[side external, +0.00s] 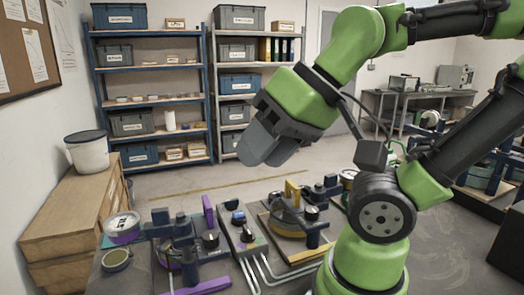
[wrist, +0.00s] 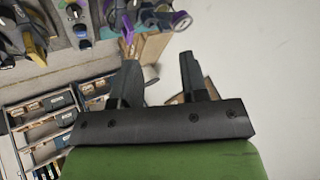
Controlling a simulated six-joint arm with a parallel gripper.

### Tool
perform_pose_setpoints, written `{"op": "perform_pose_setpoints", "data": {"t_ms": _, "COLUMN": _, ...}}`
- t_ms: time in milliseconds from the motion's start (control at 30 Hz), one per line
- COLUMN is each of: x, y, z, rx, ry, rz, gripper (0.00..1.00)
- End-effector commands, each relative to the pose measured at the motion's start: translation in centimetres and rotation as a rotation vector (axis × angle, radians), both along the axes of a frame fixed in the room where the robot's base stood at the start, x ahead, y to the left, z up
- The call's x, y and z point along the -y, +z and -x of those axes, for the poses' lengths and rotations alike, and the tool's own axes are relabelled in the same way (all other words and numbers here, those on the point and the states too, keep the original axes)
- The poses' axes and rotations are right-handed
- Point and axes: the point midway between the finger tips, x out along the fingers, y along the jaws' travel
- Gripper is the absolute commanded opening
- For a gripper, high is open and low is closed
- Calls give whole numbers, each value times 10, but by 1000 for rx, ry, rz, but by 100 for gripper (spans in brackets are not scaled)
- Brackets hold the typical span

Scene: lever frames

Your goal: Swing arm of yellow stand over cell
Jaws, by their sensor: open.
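The yellow stand (side external: 292,194) is on the bench right of centre in the side external view, with an upright yellow part and a round yellow-rimmed piece at its base. In the wrist view yellow parts (wrist: 35,46) show at the upper left edge. I cannot tell which piece is the cell, nor exactly how the stand's arm is turned. My gripper (side external: 256,147) is high above and behind the bench, well apart from the stand. In the wrist view its two fingers (wrist: 160,72) are apart with nothing between them.
A purple-marked stand (side external: 207,214) is left of the yellow one, with a control box (side external: 243,238) between them. A round tin (side external: 122,225) and a small dish (side external: 116,260) lie at the left. A white bucket (side external: 88,152) stands on a wooden cabinet. Shelves (side external: 150,100) are behind.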

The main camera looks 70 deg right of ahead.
Motion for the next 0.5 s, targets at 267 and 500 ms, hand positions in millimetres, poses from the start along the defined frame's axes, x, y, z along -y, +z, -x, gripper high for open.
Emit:
{"op": "perform_pose_setpoints", "data": {"t_ms": 267, "x": 1, "y": 0, "z": 0, "rx": -1, "ry": 1, "rz": 4, "gripper": 40}}
{"op": "perform_pose_setpoints", "data": {"t_ms": 500, "x": 38, "y": -9, "z": -12, "rx": -114, "ry": 142, "rz": 279, "gripper": 40}}
